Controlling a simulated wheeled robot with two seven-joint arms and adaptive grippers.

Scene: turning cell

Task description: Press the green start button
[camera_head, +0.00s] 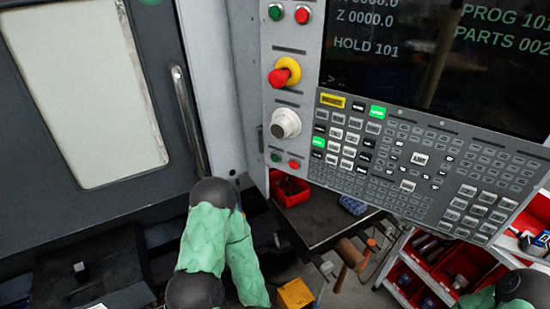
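A round green button (276,12) sits at the top left of the control panel (268,100), beside a red button (303,14). A smaller green button (275,157) sits low on the same strip, beside a small red one (294,164). No legible label shows which green one is start. The screen (430,60) reads HOLD 101. My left arm, green with dark joints, rises at the lower middle, below and left of the panel. Part of my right arm shows at the bottom right corner. I see no fingertips of either gripper.
A red-and-yellow mushroom button (284,72) and a grey knob (285,123) lie between the button pairs. A keypad (420,165) is below the screen. The machine door (90,90) with its handle (188,120) is left. A red bin (290,188) and tool cart (430,270) stand below.

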